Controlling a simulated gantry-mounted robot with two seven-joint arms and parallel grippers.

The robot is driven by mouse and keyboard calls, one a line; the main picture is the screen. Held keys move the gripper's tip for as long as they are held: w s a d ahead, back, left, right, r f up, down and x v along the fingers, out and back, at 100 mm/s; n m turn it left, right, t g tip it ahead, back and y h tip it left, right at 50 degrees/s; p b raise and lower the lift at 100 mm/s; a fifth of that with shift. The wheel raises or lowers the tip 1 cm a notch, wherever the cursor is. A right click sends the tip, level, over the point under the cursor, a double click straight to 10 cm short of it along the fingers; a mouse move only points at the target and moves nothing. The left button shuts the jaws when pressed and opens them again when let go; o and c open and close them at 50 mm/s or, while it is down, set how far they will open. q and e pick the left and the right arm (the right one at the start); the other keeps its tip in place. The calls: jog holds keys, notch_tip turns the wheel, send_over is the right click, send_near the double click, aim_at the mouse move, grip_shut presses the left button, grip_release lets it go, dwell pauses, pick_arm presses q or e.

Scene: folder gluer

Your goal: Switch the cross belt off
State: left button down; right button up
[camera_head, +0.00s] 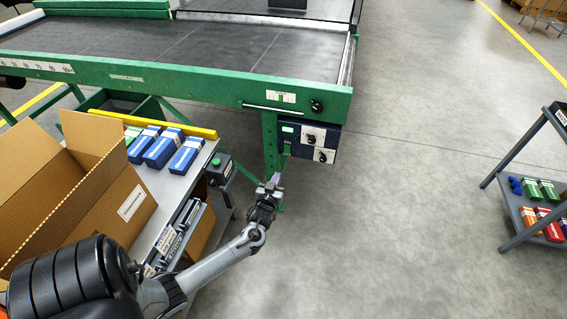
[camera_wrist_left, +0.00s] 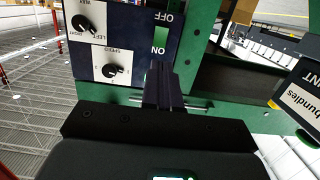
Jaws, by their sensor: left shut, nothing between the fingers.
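The dark blue control box (camera_head: 305,140) hangs under the green machine frame and carries a green switch (camera_head: 287,150) and two black knobs on white plates. In the left wrist view the box appears upside down, with a green switch piece (camera_wrist_left: 162,39) between the words OFF and ON. My left gripper (camera_head: 275,180) is shut and empty, just below and in front of the box. In the left wrist view its fingertips (camera_wrist_left: 163,68) point at the panel near the ON word and partly cover that area. I cannot tell whether they touch it. My right gripper is not in view.
A wide dark belt (camera_head: 190,48) runs above the box. To the left, a grey table (camera_head: 165,185) holds blue cartons (camera_head: 186,156) and an open cardboard box (camera_head: 125,205). A small grey button box (camera_head: 220,168) sits beside it. A shelf cart (camera_head: 520,215) stands right; the floor between is clear.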

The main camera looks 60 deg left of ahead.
pick_arm(q)
jog(key=b, duration=0.7)
send_near(288, 152)
jog(key=x, duration=0.5)
jog(key=shift+a+f, duration=0.15)
jog(key=shift+a, duration=0.05)
jog(key=shift+w+a+b, duration=0.45)
jog(key=shift+w+b, duration=0.1)
jog(key=shift+b, duration=0.05)
